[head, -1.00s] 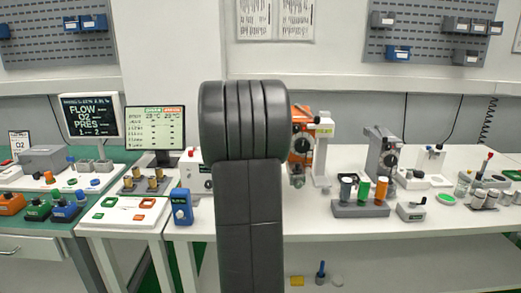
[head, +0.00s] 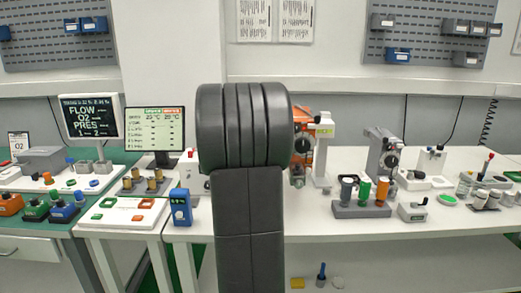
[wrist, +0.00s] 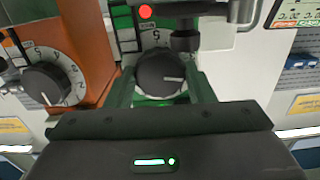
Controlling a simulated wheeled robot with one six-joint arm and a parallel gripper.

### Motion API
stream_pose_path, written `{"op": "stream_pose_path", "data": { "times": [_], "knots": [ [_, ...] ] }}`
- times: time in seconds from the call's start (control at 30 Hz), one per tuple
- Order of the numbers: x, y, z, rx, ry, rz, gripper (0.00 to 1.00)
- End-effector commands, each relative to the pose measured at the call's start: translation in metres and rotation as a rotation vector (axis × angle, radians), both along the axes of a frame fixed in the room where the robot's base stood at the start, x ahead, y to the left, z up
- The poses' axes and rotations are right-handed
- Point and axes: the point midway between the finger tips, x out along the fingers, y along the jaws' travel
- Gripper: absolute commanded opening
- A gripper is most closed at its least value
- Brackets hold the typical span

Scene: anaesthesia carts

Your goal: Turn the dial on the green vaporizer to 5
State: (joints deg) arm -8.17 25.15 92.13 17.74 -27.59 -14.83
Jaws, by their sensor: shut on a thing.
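The green vaporizer (wrist: 123,22) is in the middle of the wrist view, with a black round dial (wrist: 160,72) on its front. The dial's white mark points to the right. My gripper (wrist: 161,85) is shut on this dial, with one finger at its left side and one at its right. In the head view my own arm hides the green vaporizer and the gripper.
An orange vaporizer (wrist: 88,30) with its own black dial (wrist: 47,83) stands close on the left; it also shows in the head view (head: 302,150). A black knob (wrist: 185,41) hangs just above the held dial. A grey vaporizer-like unit (head: 381,152) stands farther right on the white bench.

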Motion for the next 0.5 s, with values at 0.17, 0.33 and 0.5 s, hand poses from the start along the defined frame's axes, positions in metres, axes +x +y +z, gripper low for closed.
{"op": "stream_pose_path", "data": {
  "times": [0.17, 0.33, 0.5],
  "knots": [
    [0.0001, 0.0001, 0.0019, -0.165, 0.000, -0.007, 0.26],
    [0.0000, 0.0001, 0.0024, -0.327, -0.001, -0.013, 0.26],
    [0.0001, 0.0000, 0.0019, -0.477, 0.000, -0.020, 0.26]
  ]
}}
